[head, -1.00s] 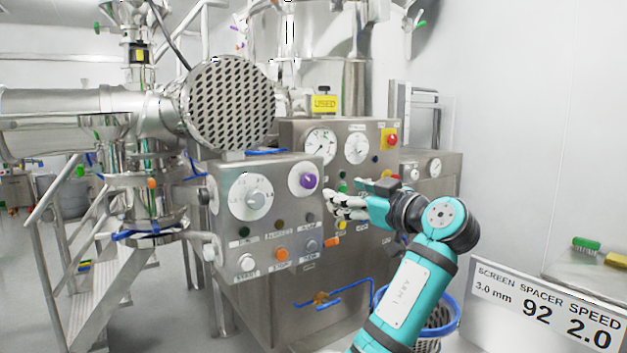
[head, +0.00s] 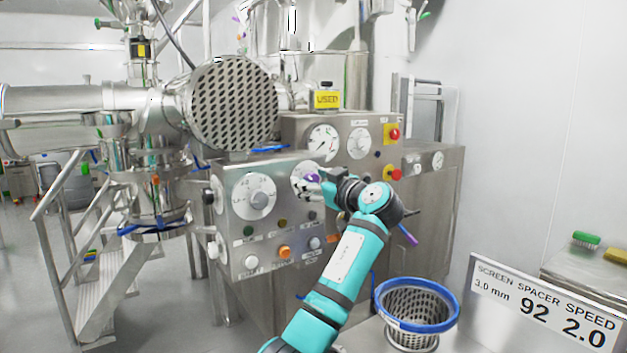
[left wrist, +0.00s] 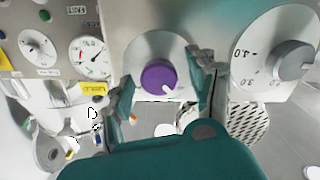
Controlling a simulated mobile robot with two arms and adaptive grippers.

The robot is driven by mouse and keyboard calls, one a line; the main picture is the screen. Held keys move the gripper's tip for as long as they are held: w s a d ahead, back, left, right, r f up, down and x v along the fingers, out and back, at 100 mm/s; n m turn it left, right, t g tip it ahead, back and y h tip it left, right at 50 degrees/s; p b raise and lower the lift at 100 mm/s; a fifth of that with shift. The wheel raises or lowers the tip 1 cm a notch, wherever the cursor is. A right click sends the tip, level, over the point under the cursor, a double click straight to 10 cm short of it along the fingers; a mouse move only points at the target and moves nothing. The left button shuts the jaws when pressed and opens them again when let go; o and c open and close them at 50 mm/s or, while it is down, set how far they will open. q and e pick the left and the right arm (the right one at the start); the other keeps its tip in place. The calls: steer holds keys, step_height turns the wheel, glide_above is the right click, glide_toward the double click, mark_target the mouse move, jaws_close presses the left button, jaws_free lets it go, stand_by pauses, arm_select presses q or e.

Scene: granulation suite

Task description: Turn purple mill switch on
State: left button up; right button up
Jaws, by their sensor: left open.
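The purple mill switch (head: 313,178) is a round knob on a white disc, at the upper right of the front steel control panel. In the left wrist view the knob (left wrist: 159,77) shows whole, with a white pointer mark toward its lower right. My left gripper (head: 318,187) is at the knob and partly covers it in the head view. In the left wrist view its two open fingers (left wrist: 163,92) stand on either side of the knob, with visible gaps. I cannot tell whether a finger touches it. My right gripper is not in view.
A grey numbered dial (head: 258,200) is left of the switch, with several buttons below. A panel with gauges (head: 322,140) and red knobs stands behind. A blue-rimmed basket (head: 418,305) is at the lower right, and a sign (head: 545,308) is farther right.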

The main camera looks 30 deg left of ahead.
arm_select(q)
steer(key=c, duration=1.2)
steer(key=shift+o, duration=0.2)
steer(key=shift+m, duration=0.3)
steer(key=m+p, duration=0.1)
steer(key=m, duration=0.2)
steer(key=shift+r+m, duration=0.1)
steer(key=shift+m, duration=0.2)
steer(key=m+p, duration=0.1)
steer(key=m, duration=0.3)
steer(key=shift+p, duration=0.3)
steer(key=m+p, duration=0.3)
steer(key=m, duration=0.2)
steer(key=shift+w+d+m, duration=0.1)
steer(key=shift+m, duration=0.3)
steer(key=shift+m+p, duration=1.4)
steer(key=shift+m, duration=0.6)
